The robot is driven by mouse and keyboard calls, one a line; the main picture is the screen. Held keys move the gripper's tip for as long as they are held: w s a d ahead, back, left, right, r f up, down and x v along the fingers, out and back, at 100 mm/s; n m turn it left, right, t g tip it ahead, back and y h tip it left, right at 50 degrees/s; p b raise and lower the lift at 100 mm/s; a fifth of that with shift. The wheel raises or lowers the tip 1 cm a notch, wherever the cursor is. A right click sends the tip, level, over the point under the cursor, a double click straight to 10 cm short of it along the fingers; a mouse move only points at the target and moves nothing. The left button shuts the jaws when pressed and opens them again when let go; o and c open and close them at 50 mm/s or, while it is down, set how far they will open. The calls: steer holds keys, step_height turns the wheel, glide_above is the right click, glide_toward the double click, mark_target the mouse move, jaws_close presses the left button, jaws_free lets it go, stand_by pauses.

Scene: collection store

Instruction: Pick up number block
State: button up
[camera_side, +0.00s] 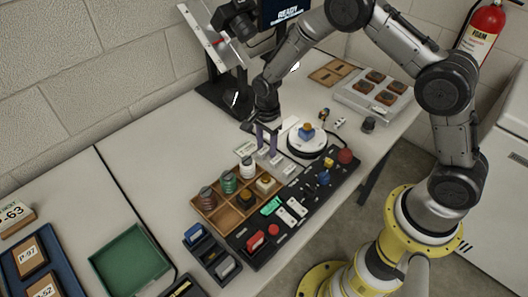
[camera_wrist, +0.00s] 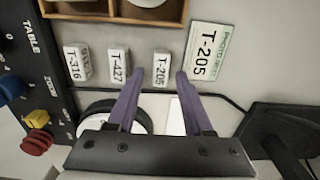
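Several small white number blocks stand in a row. In the wrist view they read T-316 (camera_wrist: 76,63), T-427 (camera_wrist: 119,64) and T-205 (camera_wrist: 161,68). A card (camera_wrist: 207,52) also marked T-205 lies to the right of the row. My gripper (camera_wrist: 160,80) has two purple fingers, spread apart, with the T-205 block showing between their tips. Whether the fingers are down around the block or still above it is hard to tell. In the side view my gripper (camera_side: 267,148) points down at the left end of the block row (camera_side: 276,161).
A wooden compartment tray (camera_side: 232,218) with spools stands in front of the blocks. A round white turntable (camera_side: 306,150) carries a blue and yellow item. A black control panel (camera_side: 288,240) runs along the front edge. A black stand (camera_side: 222,100) rises behind.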

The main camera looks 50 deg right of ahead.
jaws_close()
steer(key=shift+r, duration=0.15)
